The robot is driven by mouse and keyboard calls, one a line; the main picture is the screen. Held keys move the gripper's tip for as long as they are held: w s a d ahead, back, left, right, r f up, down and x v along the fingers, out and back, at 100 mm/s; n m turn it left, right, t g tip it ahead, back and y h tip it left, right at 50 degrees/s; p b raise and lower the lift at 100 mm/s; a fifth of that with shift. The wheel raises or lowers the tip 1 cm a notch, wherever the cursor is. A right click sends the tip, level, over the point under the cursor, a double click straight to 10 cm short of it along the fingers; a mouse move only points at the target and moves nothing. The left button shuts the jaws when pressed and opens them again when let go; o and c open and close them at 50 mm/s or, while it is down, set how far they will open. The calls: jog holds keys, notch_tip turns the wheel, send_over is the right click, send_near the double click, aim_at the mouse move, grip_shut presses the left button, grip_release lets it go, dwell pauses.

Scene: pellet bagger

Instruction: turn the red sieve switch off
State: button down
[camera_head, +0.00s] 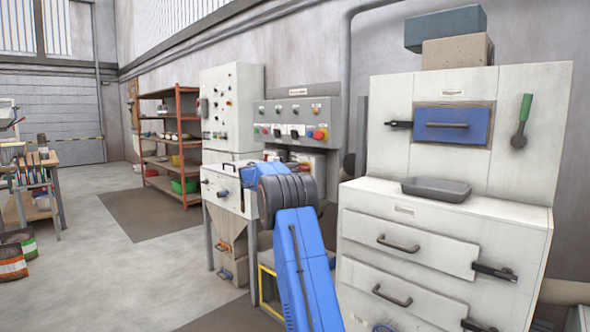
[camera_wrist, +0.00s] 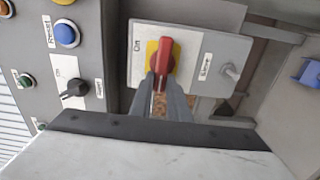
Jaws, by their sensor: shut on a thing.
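The red sieve switch (camera_wrist: 166,52) has a long red handle on a yellow plate, set on a light grey box in the wrist view. The word "On" is left of the yellow plate, and a "Sieve" label is to its right. The handle runs roughly up and down in the picture. My gripper (camera_wrist: 163,84) is shut on the lower part of the handle, with one grey finger on each side. In the head view my blue arm hides the gripper and most of the switch area.
A grey control panel (camera_head: 297,118) with several buttons is above my arm; its blue button (camera_wrist: 66,33) and black selector (camera_wrist: 75,89) are close left in the wrist view. A small toggle (camera_wrist: 231,73) is right of the switch. A white drawer cabinet (camera_head: 400,232) stands right.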

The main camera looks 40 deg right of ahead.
jog(key=shift+w+n, duration=0.1)
jog(key=shift+n, duration=0.2)
jog(key=c, duration=1.8)
grip_release()
jog(key=shift+o, duration=0.6)
jog(key=shift+d+f, duration=0.1)
jog(key=shift+d, duration=0.05)
jog(key=s+a, duration=0.1)
jog(key=a, duration=1.6)
jog(key=shift+s+a, duration=0.15)
jog(key=shift+a, duration=0.05)
